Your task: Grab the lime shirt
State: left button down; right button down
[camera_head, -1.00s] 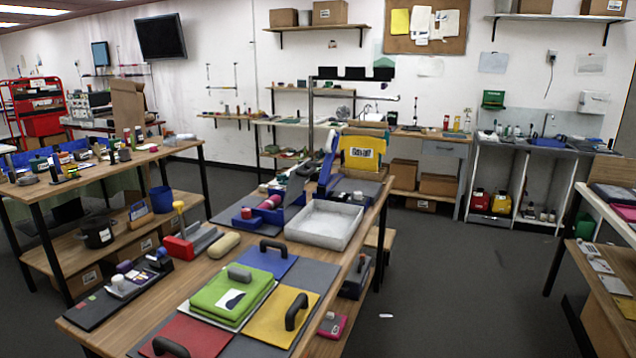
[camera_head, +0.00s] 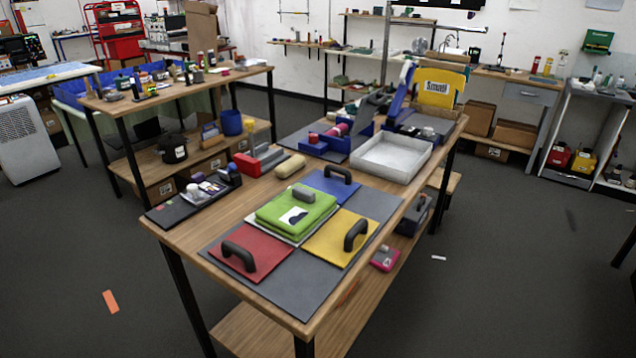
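The lime shirt (camera_head: 283,217) lies folded in a flat stack on a white sheet (camera_head: 262,229) on the wooden table (camera_head: 188,238). A dark patch with a white mark shows on its front, and a grey handle-like piece (camera_head: 304,196) rests on its top. Red (camera_head: 262,262), blue (camera_head: 322,185) and yellow (camera_head: 330,246) panels with black handles lie around it on a grey mat (camera_head: 375,205). Neither of my grippers shows in the head view.
A white tray (camera_head: 428,167) stands behind the panels. A black tray (camera_head: 160,213) with small items is at the table's left end. A second table (camera_head: 262,69) stands back left.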

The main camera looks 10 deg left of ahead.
aim_at(293, 213)
jog(key=u, duration=1)
jog(key=i+l+u, duration=0.15)
jog(key=l+u, duration=0.25)
jog(key=i+l+u, duration=0.1)
jog(key=l+u, duration=0.75)
jog(key=l, duration=0.15)
jog(key=l+u, duration=0.4)
jog(key=k+l, duration=0.05)
